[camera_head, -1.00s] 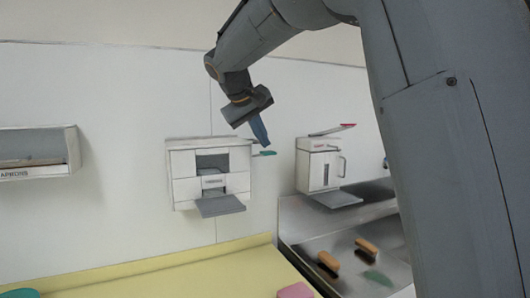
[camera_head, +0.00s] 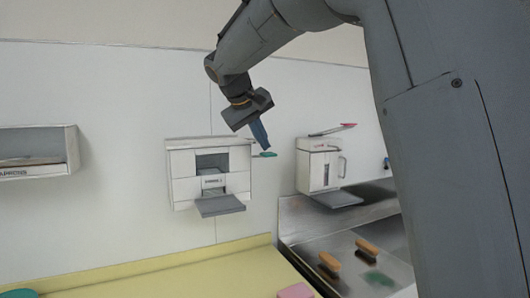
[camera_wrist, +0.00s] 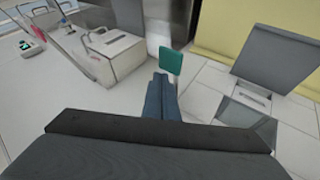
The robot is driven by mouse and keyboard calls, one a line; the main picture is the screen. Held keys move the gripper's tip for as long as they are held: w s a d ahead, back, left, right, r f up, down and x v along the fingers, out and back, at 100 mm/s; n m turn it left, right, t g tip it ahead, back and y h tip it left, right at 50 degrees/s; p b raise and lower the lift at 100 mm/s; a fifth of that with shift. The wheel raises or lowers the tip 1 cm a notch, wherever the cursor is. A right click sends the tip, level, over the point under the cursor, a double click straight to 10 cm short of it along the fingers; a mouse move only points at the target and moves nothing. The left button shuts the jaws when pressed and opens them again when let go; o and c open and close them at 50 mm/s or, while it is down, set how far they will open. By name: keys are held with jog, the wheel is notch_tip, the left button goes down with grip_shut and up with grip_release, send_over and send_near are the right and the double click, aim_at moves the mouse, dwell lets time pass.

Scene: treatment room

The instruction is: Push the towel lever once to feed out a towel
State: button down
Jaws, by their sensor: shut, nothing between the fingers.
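A white box-shaped wall dispenser (camera_head: 183,187) with a dark window and a grey tray hangs in the middle of the head view; it looks like the towel dispenser. A green lever paddle (camera_head: 268,154) sticks out at its right side. In the wrist view the green paddle (camera_wrist: 171,61) lies just beyond my fingertips. My gripper (camera_head: 265,147) is shut and empty, its blue fingers pointing down just above the paddle. In the wrist view the shut fingers (camera_wrist: 162,80) end close to the paddle; I cannot tell whether they touch it.
A second white dispenser (camera_head: 312,172) with a red-tipped lever (camera_head: 347,125) hangs to the right above a steel sink (camera_head: 318,235) with two brushes. An apron box (camera_head: 70,150) is at the left. A yellow counter (camera_head: 180,275) runs below. The wall between the boxes is clear.

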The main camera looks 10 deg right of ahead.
jog(key=shift+s+f+b, duration=0.1)
jog(key=shift+f+b, duration=0.3)
jog(key=shift+f, duration=0.25)
dwell(0.5)
dwell(0.5)
jog(key=shift+w+r+p, duration=0.2)
jog(key=shift+r+p, duration=1.2)
jog(key=shift+r, duration=0.15)
jog(key=r+p, duration=0.4)
jog(key=r, duration=0.1)
jog(key=shift+w+a, duration=0.1)
jog(key=shift+w, duration=0.25)
